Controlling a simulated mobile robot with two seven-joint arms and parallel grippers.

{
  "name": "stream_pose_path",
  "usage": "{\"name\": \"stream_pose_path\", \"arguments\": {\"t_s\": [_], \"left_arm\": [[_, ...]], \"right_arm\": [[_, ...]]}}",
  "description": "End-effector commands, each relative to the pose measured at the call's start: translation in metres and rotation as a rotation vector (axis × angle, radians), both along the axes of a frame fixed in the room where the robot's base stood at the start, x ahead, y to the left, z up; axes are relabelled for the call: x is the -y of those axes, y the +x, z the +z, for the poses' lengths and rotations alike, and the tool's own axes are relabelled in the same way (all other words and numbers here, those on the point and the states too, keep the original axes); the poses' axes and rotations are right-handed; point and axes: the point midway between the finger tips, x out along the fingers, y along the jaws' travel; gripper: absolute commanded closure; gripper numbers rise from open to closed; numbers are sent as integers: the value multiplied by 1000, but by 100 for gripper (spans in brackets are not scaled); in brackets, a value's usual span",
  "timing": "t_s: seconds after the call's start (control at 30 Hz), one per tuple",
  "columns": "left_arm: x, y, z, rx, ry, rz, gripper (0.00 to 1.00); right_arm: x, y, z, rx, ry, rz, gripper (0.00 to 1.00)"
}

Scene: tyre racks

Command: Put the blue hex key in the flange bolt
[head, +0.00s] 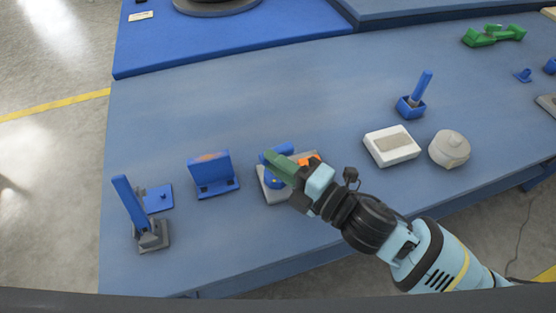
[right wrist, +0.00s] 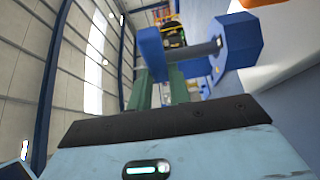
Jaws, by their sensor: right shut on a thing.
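My right gripper (head: 276,163), with green fingers, is over the grey-based fixture (head: 266,194) near the middle of the table. It is shut on a blue piece (head: 281,149), which I take to be the blue hex key; the fingers hide part of it. In the right wrist view the fingers (right wrist: 160,80) hold the blue block (right wrist: 151,52). A grey shaft (right wrist: 205,50) runs from it towards a blue many-sided part (right wrist: 243,40). The fixture has a blue round part (head: 273,183) and an orange part (head: 309,158). I cannot tell whether the key sits in a bolt. My left gripper is not in view.
A blue stand (head: 214,176) and an upright blue handle on a grey base (head: 153,238) are to the left. A white box (head: 391,146), a grey round part (head: 449,149) and a blue holder (head: 411,107) are to the right. The table's back middle is clear.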

Motion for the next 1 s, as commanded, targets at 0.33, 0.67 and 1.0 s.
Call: {"name": "stream_pose_path", "arguments": {"t_s": [0.33, 0.67, 1.0], "left_arm": [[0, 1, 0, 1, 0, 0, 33], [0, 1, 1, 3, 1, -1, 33], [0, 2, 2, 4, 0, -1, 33]], "right_arm": [[0, 0, 2, 5, 3, 1, 100], [0, 0, -1, 5, 3, 0, 100], [0, 0, -5, 3, 2, 0, 100]]}}
